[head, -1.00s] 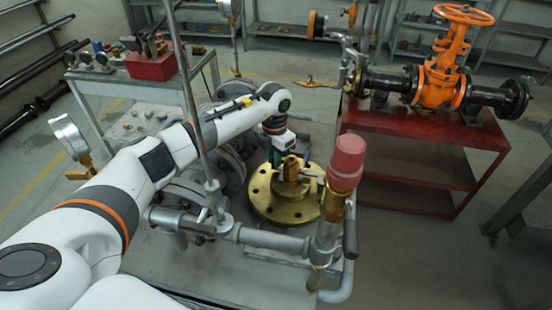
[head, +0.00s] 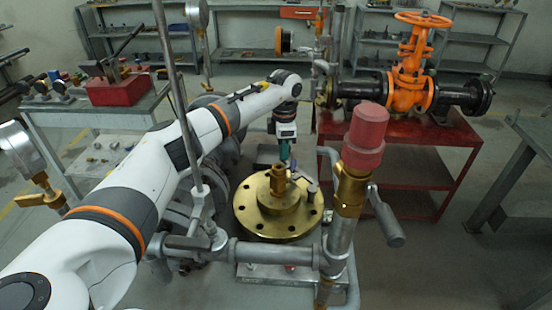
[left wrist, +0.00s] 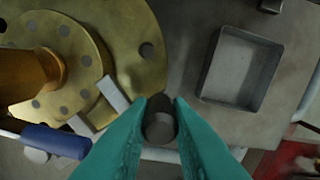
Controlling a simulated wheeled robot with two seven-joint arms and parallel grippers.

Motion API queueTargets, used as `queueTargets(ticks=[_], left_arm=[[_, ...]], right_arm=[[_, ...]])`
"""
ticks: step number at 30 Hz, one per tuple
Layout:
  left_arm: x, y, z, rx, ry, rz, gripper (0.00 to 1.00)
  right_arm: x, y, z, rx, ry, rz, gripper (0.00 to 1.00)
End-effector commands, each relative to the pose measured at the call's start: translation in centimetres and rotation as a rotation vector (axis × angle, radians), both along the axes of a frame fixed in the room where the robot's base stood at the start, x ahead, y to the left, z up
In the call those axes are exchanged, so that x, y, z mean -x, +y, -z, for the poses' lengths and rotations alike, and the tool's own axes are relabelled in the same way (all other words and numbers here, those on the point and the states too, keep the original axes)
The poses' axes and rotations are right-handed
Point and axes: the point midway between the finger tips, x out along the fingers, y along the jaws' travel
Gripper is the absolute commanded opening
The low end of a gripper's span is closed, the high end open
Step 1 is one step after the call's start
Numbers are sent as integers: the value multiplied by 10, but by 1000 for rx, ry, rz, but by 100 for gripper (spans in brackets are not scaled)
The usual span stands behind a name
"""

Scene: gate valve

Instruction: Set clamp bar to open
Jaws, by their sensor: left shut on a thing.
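My left gripper (head: 284,151) reaches over the back of a brass flange (head: 242,216). In the left wrist view its teal fingers (left wrist: 160,112) are closed around a grey round-ended piece (left wrist: 160,128), which may be part of the clamp bar. A flat silver bar (left wrist: 113,94) lies beside the left finger, over the edge of the brass flange (left wrist: 135,25). Its lower part is partly hidden. A blue handle (left wrist: 55,141) shows at lower left. I cannot tell for sure which piece is the clamp bar. My right gripper is not in view.
A red-capped pipe (head: 364,136) with a lever stands in front, right of the flange. An orange gate valve (head: 411,66) sits on a red table (head: 400,128). A thin upright rod (head: 174,80) crosses before my left arm. An open metal tray (left wrist: 208,75) is right of the fingers.

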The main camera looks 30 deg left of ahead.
Motion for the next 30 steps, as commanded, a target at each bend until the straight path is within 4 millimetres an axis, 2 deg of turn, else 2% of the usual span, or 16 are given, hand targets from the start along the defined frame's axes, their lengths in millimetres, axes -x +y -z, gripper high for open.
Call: queueTargets(ticks=[3, 8, 27, 28, 30], left_arm=[[-10, -5, 0, -3, -3, 68, 0], [-17, -10, -1, -3, -1, 136, 0], [-23, -13, -2, -6, -1, 189, 0], [-23, -13, -2, -6, -1, 189, 19], [-23, -14, -2, -5, -2, 189, 27]], right_arm=[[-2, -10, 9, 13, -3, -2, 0], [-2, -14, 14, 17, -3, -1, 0], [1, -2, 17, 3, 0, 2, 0], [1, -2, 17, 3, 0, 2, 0], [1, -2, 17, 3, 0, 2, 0]])
